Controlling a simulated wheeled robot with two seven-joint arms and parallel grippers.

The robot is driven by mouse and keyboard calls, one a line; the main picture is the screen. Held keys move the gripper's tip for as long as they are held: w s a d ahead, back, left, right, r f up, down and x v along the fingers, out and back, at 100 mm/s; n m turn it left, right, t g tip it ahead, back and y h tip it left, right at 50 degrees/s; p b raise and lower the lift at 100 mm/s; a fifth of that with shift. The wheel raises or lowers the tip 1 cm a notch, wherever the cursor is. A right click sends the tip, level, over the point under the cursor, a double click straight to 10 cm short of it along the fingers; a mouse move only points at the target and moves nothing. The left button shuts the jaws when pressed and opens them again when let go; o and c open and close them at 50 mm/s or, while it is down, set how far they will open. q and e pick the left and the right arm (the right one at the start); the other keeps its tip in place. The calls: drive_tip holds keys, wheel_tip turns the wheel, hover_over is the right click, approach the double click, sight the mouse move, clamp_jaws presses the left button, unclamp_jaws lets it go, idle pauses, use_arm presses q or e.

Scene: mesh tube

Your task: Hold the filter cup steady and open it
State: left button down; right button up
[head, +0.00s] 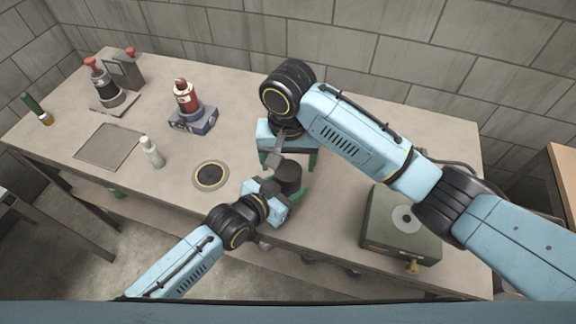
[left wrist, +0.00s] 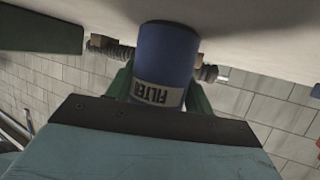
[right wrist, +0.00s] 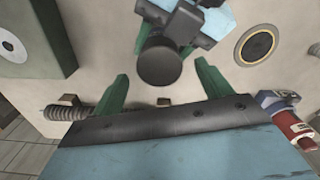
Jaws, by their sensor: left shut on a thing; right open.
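The filter cup (left wrist: 165,50) is a blue cylinder with a white FILTER label in the left wrist view. Threaded metal fittings (left wrist: 208,73) stick out near it. My left gripper (left wrist: 160,88) is shut on the cup, a green finger on each side. In the head view, its dark round top (head: 289,174) stands above the left gripper. My right gripper (right wrist: 162,82) is open and empty above it. In the right wrist view, the dark round top (right wrist: 160,62) shows between the two green fingers, with gaps either side. The right arm partly hides this area in the head view.
A round dark disc (head: 210,176) lies on the bench left of the cup. A green box (head: 402,222) sits to the right. Bare bench (head: 232,125) lies behind the disc.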

sight(288, 170)
wheel_tip(288, 170, up, 2)
drive_tip(key=shift+r+m, duration=0.2)
drive_tip(key=shift+m, duration=0.7)
drive_tip(key=shift+r+m, duration=0.45)
drive_tip(key=shift+m, duration=0.15)
drive_tip(key=shift+f, duration=3.85)
drive_tip(key=c, duration=1)
drive_tip(key=n, duration=0.3)
drive_tip(key=o, duration=1.1)
